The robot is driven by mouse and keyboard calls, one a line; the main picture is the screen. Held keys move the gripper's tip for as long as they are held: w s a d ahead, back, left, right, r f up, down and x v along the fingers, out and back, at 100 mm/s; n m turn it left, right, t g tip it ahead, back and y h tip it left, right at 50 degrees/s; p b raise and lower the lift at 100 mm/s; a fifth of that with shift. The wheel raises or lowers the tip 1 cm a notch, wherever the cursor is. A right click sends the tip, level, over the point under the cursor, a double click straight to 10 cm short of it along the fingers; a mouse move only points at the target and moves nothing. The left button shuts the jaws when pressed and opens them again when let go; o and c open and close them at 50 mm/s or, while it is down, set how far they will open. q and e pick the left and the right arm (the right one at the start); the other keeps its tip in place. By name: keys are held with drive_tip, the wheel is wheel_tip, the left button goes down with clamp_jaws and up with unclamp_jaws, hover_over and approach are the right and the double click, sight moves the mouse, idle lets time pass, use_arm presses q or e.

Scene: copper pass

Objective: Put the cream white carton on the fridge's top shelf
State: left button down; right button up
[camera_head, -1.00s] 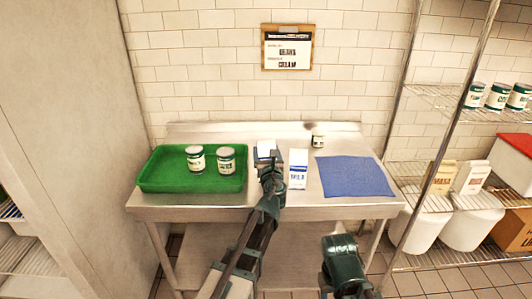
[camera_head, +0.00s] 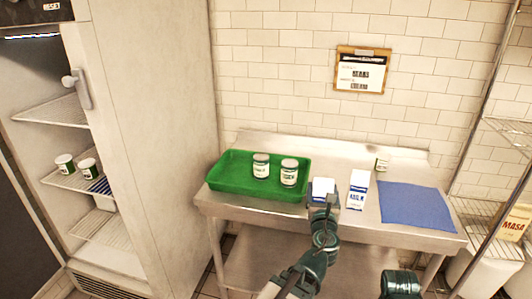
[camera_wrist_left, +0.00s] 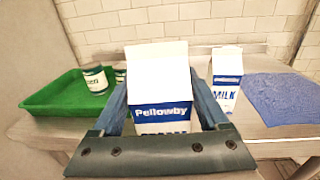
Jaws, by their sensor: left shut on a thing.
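My left gripper (camera_head: 323,196) is shut on a white carton (camera_head: 321,184) with a blue band, near the worktable's front edge. In the left wrist view this carton (camera_wrist_left: 160,80) is upright between the fingers and reads "Pellowby"; the word below is cut off. I cannot tell whether it touches the table. The fridge (camera_head: 150,130) stands at left, its interior visible. Its top wire shelf (camera_head: 50,114) looks empty; two small tubs (camera_head: 77,166) stand on the shelf below. My right gripper (camera_head: 400,284) is low at the bottom edge, its fingers unclear.
A similar milk carton (camera_head: 357,192) stands just right of the held one. A green tray (camera_head: 230,186) with two cans (camera_head: 289,172) is to the left, a blue cloth (camera_head: 415,205) to the right. A wire rack (camera_head: 480,215) is far right.

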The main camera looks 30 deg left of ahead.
use_arm(q)
wheel_tip(320, 180, up, 14)
drive_tip(key=p, duration=1.3)
drive_tip(key=shift+p, duration=0.4)
